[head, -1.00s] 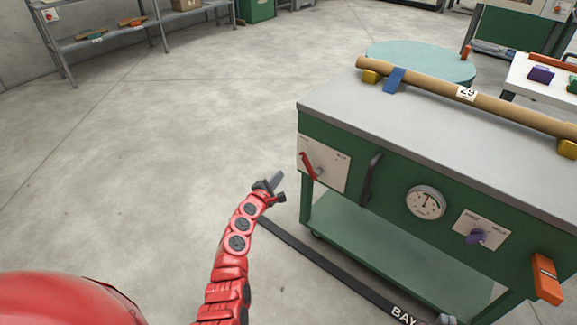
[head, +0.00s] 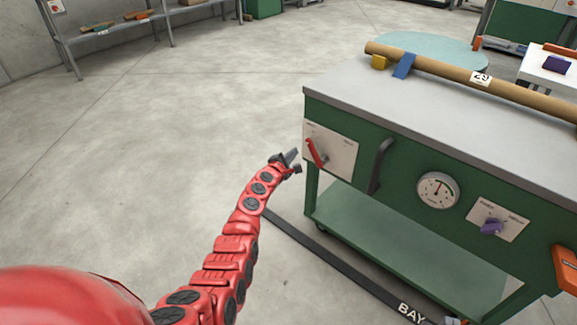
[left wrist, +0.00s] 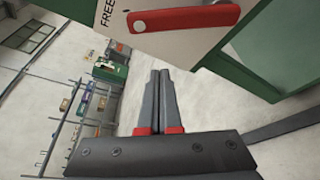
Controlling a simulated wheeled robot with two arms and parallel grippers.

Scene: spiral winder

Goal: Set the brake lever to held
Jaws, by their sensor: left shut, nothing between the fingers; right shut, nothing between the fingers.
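The brake lever (head: 314,152) is a red handle on a pale plate (head: 342,155) at the left end of the green machine's front. In the head view it slants up and to the left. In the left wrist view the red handle (left wrist: 200,18) crosses the top of the picture, and the plate beside it reads FREE. My left gripper (head: 294,155) is shut and empty, just left of the lever and apart from it. Its closed fingers (left wrist: 159,78) point toward the plate edge in the left wrist view. My right gripper is not in view.
A dark bar handle (head: 380,165), a round gauge (head: 438,190) and a purple knob (head: 491,227) are on the same front. A grey top (head: 400,100) carries a cardboard tube (head: 440,72). A dark floor strip (head: 330,255) runs below. The floor to the left is clear.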

